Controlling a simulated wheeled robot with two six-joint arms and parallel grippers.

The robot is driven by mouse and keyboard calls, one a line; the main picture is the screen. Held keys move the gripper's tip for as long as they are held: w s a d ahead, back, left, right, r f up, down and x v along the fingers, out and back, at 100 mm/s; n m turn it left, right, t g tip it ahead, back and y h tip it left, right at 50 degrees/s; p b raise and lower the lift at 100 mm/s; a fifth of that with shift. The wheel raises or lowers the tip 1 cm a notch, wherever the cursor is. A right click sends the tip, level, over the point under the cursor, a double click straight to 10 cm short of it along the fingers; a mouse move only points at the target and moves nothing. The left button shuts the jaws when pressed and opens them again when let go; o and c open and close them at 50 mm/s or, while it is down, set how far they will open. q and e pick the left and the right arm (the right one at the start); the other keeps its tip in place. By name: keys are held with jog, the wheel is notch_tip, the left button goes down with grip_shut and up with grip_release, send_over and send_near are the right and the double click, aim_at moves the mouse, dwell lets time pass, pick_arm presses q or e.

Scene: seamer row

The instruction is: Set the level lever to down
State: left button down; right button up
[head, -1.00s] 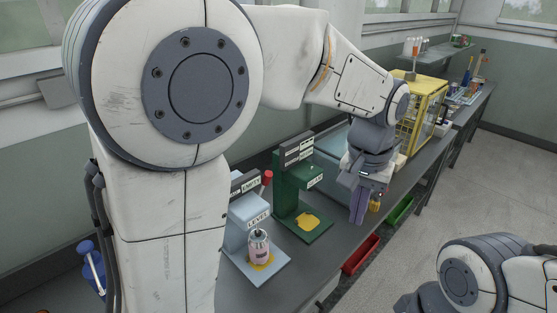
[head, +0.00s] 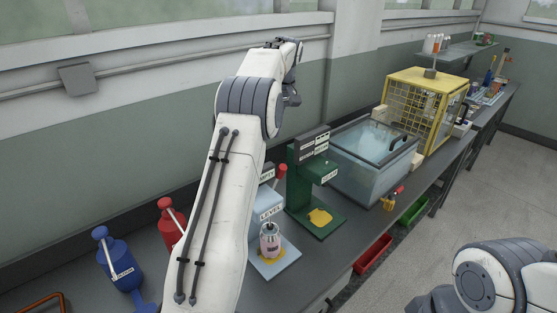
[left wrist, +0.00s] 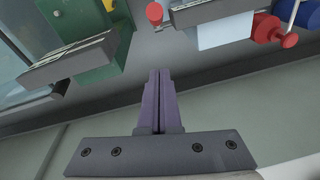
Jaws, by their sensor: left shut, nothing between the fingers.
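The light-blue machine marked LEVEL (head: 270,213) stands on the bench, partly hidden behind my left arm. Its lever has a red knob (head: 282,170), raised at the machine's upper right side. A pink and silver can (head: 270,243) stands on its base plate. In the left wrist view, the red knob (left wrist: 154,13) is near the top edge, beside the light-blue machine (left wrist: 225,32). My left gripper (left wrist: 160,73) is shut and empty, apart from the knob. In the head view its fingers are not clearly seen at the far end of the raised arm. My right gripper is out of view.
A green machine (head: 301,187) stands right of the light-blue one, then a glass tank (head: 365,172) and a yellow cage (head: 420,77). A red pump (head: 170,225) and a blue pump (head: 120,270) stand left. Red (head: 372,256) and green (head: 412,212) bins sit along the front edge.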

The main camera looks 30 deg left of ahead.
pick_arm(q)
jog(key=shift+s+d+f+p, duration=0.2)
jog(key=shift+s+d+f, duration=0.15)
jog(key=shift+f, duration=1.05)
jog(key=shift+s+d+f+p, duration=0.2)
jog(key=shift+s+d+f, duration=0.15)
jog(key=shift+f, duration=1.05)
jog(key=shift+s+d+f+p, duration=0.25)
jog(key=shift+d+f, duration=0.1)
jog(key=shift+f, duration=1.05)
